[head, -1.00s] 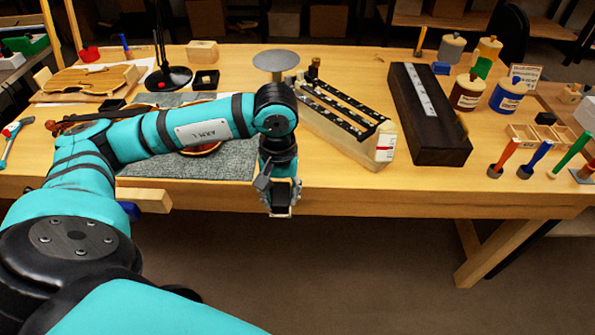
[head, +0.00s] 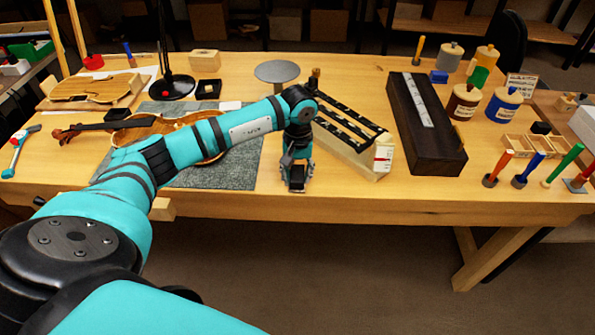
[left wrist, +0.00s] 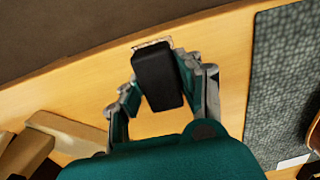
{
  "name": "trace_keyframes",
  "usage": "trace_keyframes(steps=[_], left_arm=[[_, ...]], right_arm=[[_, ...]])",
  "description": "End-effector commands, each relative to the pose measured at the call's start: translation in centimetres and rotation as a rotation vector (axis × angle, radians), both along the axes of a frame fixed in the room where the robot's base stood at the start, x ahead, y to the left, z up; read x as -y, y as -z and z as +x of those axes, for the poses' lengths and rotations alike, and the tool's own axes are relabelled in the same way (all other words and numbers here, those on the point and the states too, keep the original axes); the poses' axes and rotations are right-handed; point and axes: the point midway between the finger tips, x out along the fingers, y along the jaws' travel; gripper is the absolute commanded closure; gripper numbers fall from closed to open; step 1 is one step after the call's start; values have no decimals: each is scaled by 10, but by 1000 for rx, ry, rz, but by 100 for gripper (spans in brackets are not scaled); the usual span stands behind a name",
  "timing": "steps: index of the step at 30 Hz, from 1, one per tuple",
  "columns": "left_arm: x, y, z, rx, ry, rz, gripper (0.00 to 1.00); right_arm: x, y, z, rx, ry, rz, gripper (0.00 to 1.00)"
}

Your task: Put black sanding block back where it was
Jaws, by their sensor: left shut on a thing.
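My left gripper (head: 297,182) is low over the front strip of the bench, just right of the grey mat (head: 225,178). In the left wrist view the gripper (left wrist: 163,88) is shut on the black sanding block (left wrist: 157,78), which lies between its fingers. A pale tan edge shows at the block's far end. My right gripper is not in view.
A pale box with black slotted rails (head: 350,140) stands close right of the gripper. A long dark case (head: 426,125) is beyond it. A violin (head: 165,130) lies on the mat behind my left arm. The front bench strip (head: 370,203) is clear.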

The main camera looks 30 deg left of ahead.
Motion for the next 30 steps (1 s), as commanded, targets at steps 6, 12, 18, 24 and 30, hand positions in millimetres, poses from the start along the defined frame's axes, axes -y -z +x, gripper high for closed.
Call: trace_keyframes(steps=[6, 12, 18, 24, 30], left_arm=[[0, 0, 1, 3, 0, -1, 95], [0, 3, 1, 3, 0, -1, 58], [0, 3, 0, 3, 0, -1, 41], [0, 2, 0, 2, 0, 0, 41], [0, -16, 2, 8, 2, 1, 41]], right_arm=[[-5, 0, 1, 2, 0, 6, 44], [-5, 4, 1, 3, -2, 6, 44], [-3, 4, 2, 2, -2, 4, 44], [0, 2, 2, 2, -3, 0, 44], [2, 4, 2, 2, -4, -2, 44]])
